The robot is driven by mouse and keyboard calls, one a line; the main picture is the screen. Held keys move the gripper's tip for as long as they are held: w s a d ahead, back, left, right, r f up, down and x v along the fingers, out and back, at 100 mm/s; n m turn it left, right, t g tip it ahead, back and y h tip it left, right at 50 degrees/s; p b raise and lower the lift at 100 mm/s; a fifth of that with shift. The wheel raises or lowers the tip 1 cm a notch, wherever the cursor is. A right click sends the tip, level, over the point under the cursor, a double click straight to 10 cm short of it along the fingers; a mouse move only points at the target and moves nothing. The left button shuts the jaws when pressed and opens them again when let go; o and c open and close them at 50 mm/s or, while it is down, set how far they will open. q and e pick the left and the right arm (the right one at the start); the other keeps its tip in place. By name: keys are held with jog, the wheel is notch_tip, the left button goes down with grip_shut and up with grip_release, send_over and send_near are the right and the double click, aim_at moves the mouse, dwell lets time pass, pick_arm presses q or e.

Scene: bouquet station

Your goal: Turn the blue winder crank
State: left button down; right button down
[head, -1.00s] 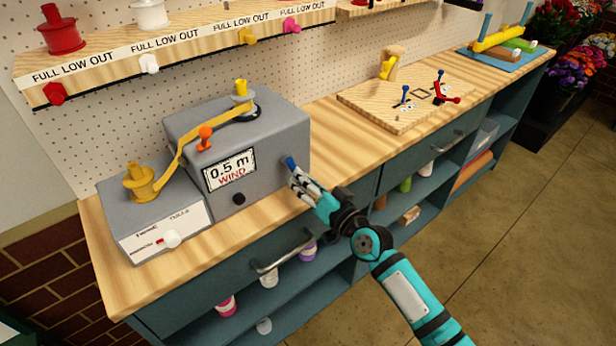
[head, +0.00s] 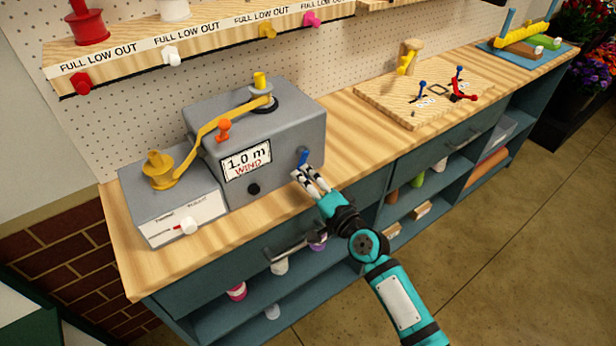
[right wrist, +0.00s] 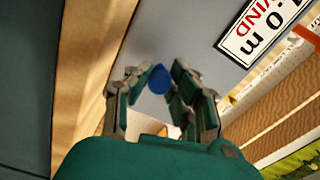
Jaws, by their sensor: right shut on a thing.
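The blue winder crank (head: 303,157) sticks out of the front of the grey winder box (head: 300,125), near its right end. My right gripper (head: 304,175) is at the crank, shut on it. In the right wrist view the blue crank (right wrist: 160,80) shows between the two fingers of the gripper (right wrist: 160,92). The box's display (head: 246,160) reads "1.0 m WIND". My left gripper is not in view.
A yellow ribbon (head: 215,125) runs from a spool (head: 159,170) on the smaller grey box to the winder's top. A pegboard and spool shelf stand behind. A drawer handle (head: 290,248) lies below the counter edge.

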dwell(0.4)
jog(key=c, duration=1.1)
grip_release()
jog(key=shift+c, duration=0.2)
jog(key=shift+s, duration=0.1)
jog(key=v, duration=1.2)
